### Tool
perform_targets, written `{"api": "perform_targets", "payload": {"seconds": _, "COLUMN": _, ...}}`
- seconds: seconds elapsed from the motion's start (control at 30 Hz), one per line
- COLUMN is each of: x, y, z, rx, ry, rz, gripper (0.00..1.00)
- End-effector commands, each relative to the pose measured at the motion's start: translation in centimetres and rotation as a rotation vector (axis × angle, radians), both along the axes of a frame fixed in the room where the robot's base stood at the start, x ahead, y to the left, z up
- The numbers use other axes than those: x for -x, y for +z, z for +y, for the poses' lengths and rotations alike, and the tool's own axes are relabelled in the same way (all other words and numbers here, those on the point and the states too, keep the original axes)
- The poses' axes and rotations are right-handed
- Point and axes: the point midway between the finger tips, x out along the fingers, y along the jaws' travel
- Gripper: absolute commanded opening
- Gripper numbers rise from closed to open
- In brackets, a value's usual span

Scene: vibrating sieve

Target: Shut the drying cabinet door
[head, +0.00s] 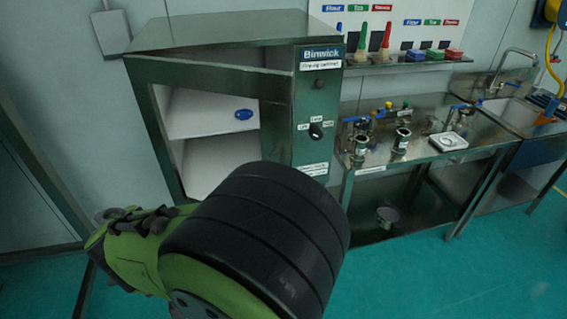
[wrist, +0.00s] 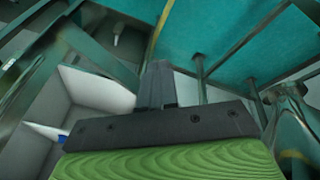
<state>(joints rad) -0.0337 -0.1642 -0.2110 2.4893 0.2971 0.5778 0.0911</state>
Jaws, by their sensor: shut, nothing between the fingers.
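The drying cabinet (head: 318,100) is a steel box with a Binwick label and a dial on its right-hand panel. Its steel-framed door (head: 205,74) stands ajar, seemingly hinged at the left, with its right end angled out towards me. White shelves show through the frame. My gripper's fingers are hidden in the head view behind my black and green wrist, which covers the cabinet's lower front. In the wrist view, my gripper (wrist: 160,68) is shut and empty, with the cabinet's pale interior (wrist: 95,90) to its left. Whether it touches the door I cannot tell.
A blue oval item (head: 243,114) is on the cabinet's upper shelf. A steel bench (head: 425,160) with metal fittings and a white dish stands to the right, close to the cabinet. A wall rack (head: 400,66) holds brushes above it. The teal floor (head: 480,270) is clear at lower right.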

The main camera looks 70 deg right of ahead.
Motion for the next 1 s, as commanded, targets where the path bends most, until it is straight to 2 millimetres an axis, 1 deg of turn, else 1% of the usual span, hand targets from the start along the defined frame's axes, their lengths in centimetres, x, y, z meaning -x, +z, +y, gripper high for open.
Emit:
{"api": "perform_targets", "payload": {"seconds": 0.03, "x": 0.0, "y": -0.9, "z": -0.9, "rx": 0.021, "ry": -0.03, "rz": 0.03, "gripper": 0.0}}
{"api": "perform_targets", "payload": {"seconds": 0.17, "x": 0.4, "y": -2.9, "z": -3.8, "rx": 0.104, "ry": -0.116, "rz": 0.106, "gripper": 0.0}}
{"api": "perform_targets", "payload": {"seconds": 0.27, "x": 1.3, "y": -4.6, "z": -6.8, "rx": 0.205, "ry": -0.188, "rz": 0.182, "gripper": 0.0}}
{"api": "perform_targets", "payload": {"seconds": 0.37, "x": 2.8, "y": -6.1, "z": -10.7, "rx": 0.363, "ry": -0.255, "rz": 0.283, "gripper": 0.0}}
{"api": "perform_targets", "payload": {"seconds": 0.4, "x": 3.6, "y": -6.4, "z": -12.5, "rx": 0.444, "ry": -0.273, "rz": 0.33, "gripper": 0.0}}
{"api": "perform_targets", "payload": {"seconds": 0.43, "x": 4.2, "y": -6.5, "z": -13.8, "rx": 0.51, "ry": -0.282, "rz": 0.365, "gripper": 0.0}}
{"api": "perform_targets", "payload": {"seconds": 0.5, "x": 5.4, "y": -6.2, "z": -16.7, "rx": 0.669, "ry": -0.282, "rz": 0.447, "gripper": 0.0}}
{"api": "perform_targets", "payload": {"seconds": 0.53, "x": 5.9, "y": -5.9, "z": -17.8, "rx": 0.739, "ry": -0.275, "rz": 0.481, "gripper": 0.0}}
{"api": "perform_targets", "payload": {"seconds": 0.6, "x": 6.4, "y": -4.8, "z": -20.1, "rx": 0.899, "ry": -0.236, "rz": 0.557, "gripper": 0.0}}
{"api": "perform_targets", "payload": {"seconds": 0.7, "x": 6.3, "y": -3.1, "z": -22.3, "rx": 1.087, "ry": -0.154, "rz": 0.64, "gripper": 0.0}}
{"api": "perform_targets", "payload": {"seconds": 0.83, "x": 5.6, "y": -1.8, "z": -23.4, "rx": 1.218, "ry": -0.074, "rz": 0.693, "gripper": 0.0}}
{"api": "perform_targets", "payload": {"seconds": 0.93, "x": 5.5, "y": -1.5, "z": -24.0, "rx": 1.242, "ry": -0.059, "rz": 0.703, "gripper": 0.0}}
{"api": "perform_targets", "payload": {"seconds": 1.0, "x": 5.8, "y": -1.5, "z": -24.7, "rx": 1.239, "ry": -0.061, "rz": 0.701, "gripper": 0.0}}
